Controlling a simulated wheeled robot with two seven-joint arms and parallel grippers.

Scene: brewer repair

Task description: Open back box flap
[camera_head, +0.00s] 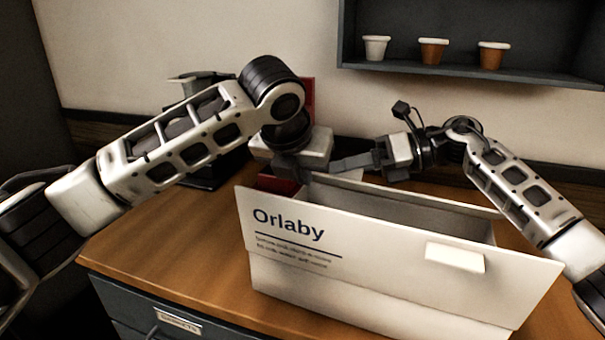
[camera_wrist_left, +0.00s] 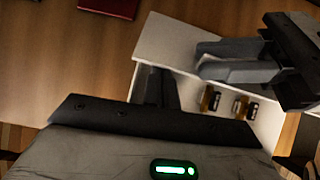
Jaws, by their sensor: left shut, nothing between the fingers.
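The white "Orlaby" box (camera_head: 340,250) stands on the wooden counter, open at the top, with its near panel and tab towards me. My left gripper (camera_head: 300,178) is at the box's far left corner, largely hidden by its own wrist. In the left wrist view my left gripper (camera_wrist_left: 155,88) is shut and empty, close to a white box panel (camera_wrist_left: 172,45). My right gripper (camera_head: 335,166) reaches in from the right over the box's far side. Its fingers (camera_wrist_left: 200,60) lie over the white panel; whether they are shut or touch it is unclear. The back flap is mostly hidden.
Several small items (camera_wrist_left: 240,106) show inside the box. A dark machine (camera_head: 200,170) stands behind my left arm. A red item (camera_head: 278,184) lies near the box's far left corner. A shelf (camera_head: 470,73) with three cups hangs above. The counter left of the box (camera_head: 180,245) is clear.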

